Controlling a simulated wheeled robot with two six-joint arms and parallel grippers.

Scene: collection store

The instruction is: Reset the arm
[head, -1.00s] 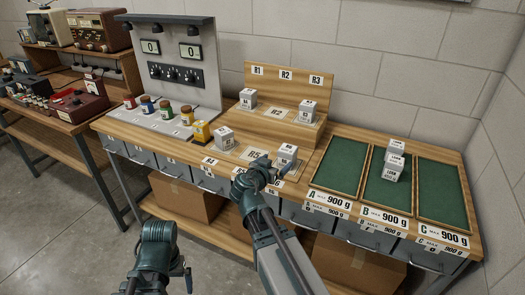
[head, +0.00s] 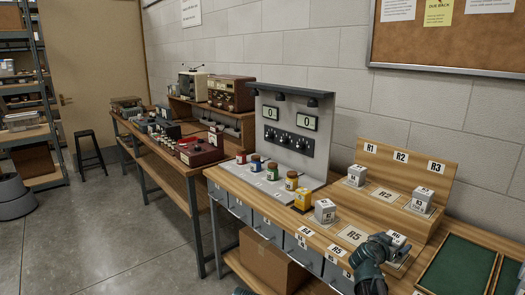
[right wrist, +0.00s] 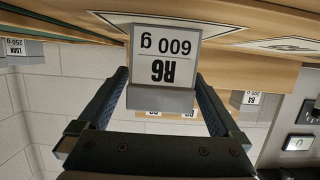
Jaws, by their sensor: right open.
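Similar blocks stand at the R4 spot (head: 325,211), on the R1 side (head: 356,175) and on the R3 side (head: 422,200) of the wooden rack (head: 400,160). The R5 spot (head: 353,235) is bare. Green-lined trays (head: 458,266) lie at right. Coloured jars (head: 272,171) line the grey panel.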

